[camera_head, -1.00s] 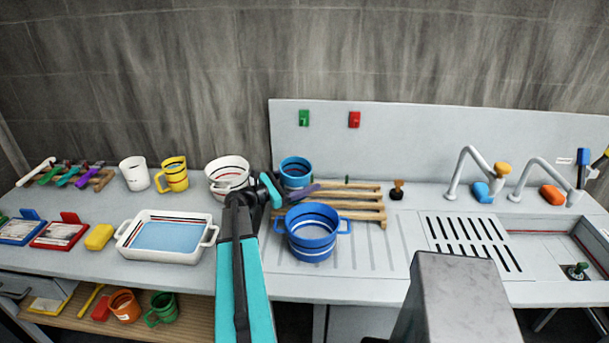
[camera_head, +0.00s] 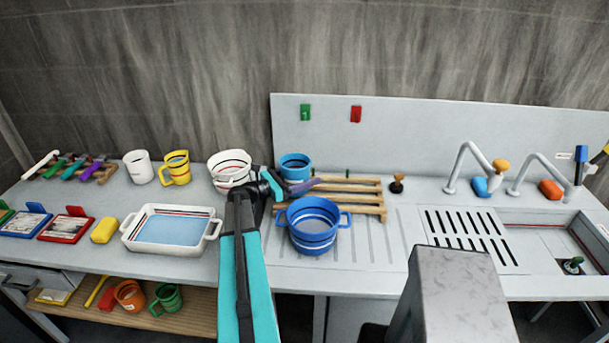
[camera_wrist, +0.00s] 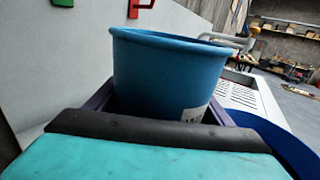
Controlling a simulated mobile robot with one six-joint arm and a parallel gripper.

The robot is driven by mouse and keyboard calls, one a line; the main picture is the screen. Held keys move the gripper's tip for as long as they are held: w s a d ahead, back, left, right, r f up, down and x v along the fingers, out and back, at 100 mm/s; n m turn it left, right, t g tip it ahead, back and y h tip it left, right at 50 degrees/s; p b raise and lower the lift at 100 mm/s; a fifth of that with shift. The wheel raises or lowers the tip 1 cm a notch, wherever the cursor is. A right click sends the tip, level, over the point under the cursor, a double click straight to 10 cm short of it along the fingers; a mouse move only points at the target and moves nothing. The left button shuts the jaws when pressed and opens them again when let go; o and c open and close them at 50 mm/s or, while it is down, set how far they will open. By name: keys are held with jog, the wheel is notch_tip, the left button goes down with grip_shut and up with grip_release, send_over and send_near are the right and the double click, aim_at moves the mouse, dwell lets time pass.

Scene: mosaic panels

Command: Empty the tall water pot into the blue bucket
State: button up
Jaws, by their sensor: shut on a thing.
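A blue pot (camera_head: 294,165), which I take to be the tall water pot, is at the back of the counter. My gripper (camera_head: 288,188) is shut on it, with purple fingers at its sides. In the wrist view the pot (camera_wrist: 170,75) fills the middle, looks close to upright, and its inside is hidden. In the head view I cannot tell how much water it holds. The blue bucket (camera_head: 313,236), with two handles and pale stripes, stands in front and to the right. Its rim (camera_wrist: 270,130) shows at the wrist view's lower right.
A wooden rack (camera_head: 350,197) lies behind the bucket. A white striped pot (camera_head: 230,178) and a white basin of water (camera_head: 168,246) are to the left. A slotted drainer (camera_head: 468,243) and sink with taps are to the right. Free counter lies right of the bucket.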

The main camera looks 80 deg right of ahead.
aim_at(304, 165)
jog(key=shift+r, duration=0.15)
jog(key=shift+r+p, duration=1)
jog(key=shift+r, duration=0.9)
